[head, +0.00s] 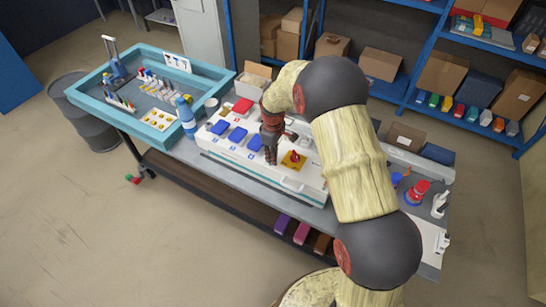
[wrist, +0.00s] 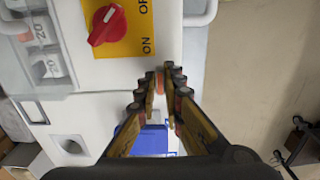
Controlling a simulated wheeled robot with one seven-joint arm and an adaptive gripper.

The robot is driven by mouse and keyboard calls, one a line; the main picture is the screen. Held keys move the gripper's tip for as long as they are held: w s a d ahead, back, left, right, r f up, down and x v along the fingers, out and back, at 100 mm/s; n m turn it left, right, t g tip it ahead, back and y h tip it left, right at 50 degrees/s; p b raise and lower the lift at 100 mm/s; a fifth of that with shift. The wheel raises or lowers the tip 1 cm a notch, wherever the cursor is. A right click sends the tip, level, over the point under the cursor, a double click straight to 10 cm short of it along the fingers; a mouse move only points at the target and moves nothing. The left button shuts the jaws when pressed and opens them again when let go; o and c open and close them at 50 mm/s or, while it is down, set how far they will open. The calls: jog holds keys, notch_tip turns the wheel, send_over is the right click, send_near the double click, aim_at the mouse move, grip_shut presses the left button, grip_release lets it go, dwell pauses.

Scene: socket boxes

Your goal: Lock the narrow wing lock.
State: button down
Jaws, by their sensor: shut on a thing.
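My gripper (wrist: 161,80) points down at the white panel (wrist: 120,75) in the wrist view. Its two fingertips are close together on a thin reddish piece (wrist: 160,82), which looks like the wing of the narrow wing lock. The fingers hide most of that lock, so I cannot tell its turn angle. In the head view my gripper (head: 271,152) is at the white box's top, between the blue covers and the yellow plate.
A red knob (wrist: 106,25) on a yellow OFF/ON plate (wrist: 135,40) sits close by the fingers. A blue cover (wrist: 150,140) lies partly under the gripper. The teal tray (head: 85,95) with small parts stands at the left, beside a blue bottle (head: 186,115).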

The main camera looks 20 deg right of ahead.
dwell(0.4)
jog(key=c, duration=1.9)
grip_release()
notch_tip(320, 180, up, 12)
